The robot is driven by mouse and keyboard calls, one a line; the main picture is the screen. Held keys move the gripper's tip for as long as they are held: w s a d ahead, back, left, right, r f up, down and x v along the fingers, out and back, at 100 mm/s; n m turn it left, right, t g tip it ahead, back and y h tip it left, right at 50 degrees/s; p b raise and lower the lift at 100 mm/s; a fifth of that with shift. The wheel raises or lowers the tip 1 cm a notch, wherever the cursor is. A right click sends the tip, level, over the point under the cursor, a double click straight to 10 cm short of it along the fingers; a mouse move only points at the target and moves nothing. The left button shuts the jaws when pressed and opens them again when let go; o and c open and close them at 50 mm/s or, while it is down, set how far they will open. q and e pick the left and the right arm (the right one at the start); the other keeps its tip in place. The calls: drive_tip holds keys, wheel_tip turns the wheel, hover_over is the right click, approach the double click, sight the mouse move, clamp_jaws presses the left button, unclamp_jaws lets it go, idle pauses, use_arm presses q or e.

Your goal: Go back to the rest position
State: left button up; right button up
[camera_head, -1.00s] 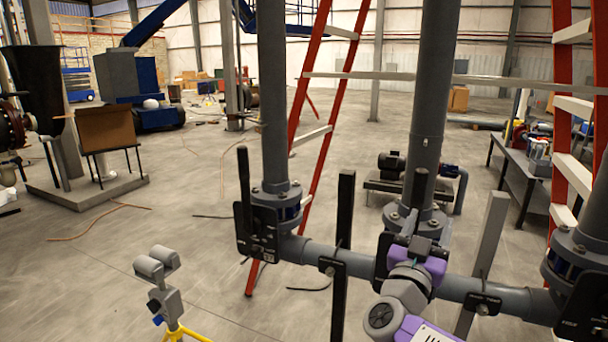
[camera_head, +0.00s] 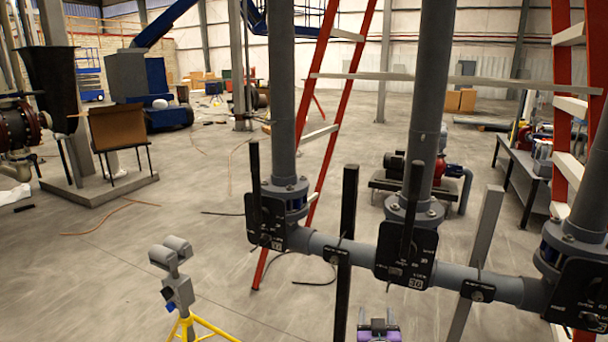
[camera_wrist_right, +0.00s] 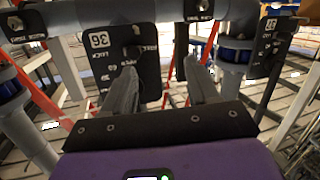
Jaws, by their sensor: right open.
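My right gripper (camera_head: 376,318) is low at the bottom edge of the head view, below the horizontal grey pipe (camera_head: 448,277). Only its purple top and two finger ends show there. In the right wrist view its two grey fingers (camera_wrist_right: 161,72) stand apart with nothing between them. The middle valve's black plate (camera_head: 404,255) and upright black lever (camera_head: 411,205) are beyond the gripper, apart from it. The plate also shows in the wrist view (camera_wrist_right: 115,65). My left gripper is not in view.
A left valve plate (camera_head: 265,220) and a right valve plate (camera_head: 583,300) flank the middle one. A dark post (camera_head: 346,215) and a grey post (camera_head: 483,235) stand at the pipe. A grey-headed yellow stand (camera_head: 178,285) is at lower left. Open floor lies left of the pipes.

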drive_tip(key=s+a+f+g+y, duration=0.2)
drive_tip(key=s+f+g, duration=0.3)
drive_tip(key=f, duration=0.7)
drive_tip(key=s+a+f+g+y, duration=0.15)
drive_tip(key=s+f, duration=0.45)
drive_tip(key=f, duration=0.7)
drive_tip(key=s+a+f+g+y, duration=0.1)
drive_tip(key=s+f+g, duration=0.2)
drive_tip(key=s, duration=0.4)
drive_tip(key=s+a+f+m+g+y, duration=0.1)
drive_tip(key=s+a+f+g, duration=0.1)
drive_tip(key=s, duration=0.5)
drive_tip(key=s+a+f+m+g+y, duration=0.1)
drive_tip(key=s+f+g, duration=0.3)
drive_tip(key=s+f, duration=0.2)
drive_tip(key=shift+s+a+f, duration=0.35)
drive_tip(key=shift+s, duration=0.45)
drive_tip(key=shift+y, duration=0.25)
drive_tip(key=shift+c, duration=0.2)
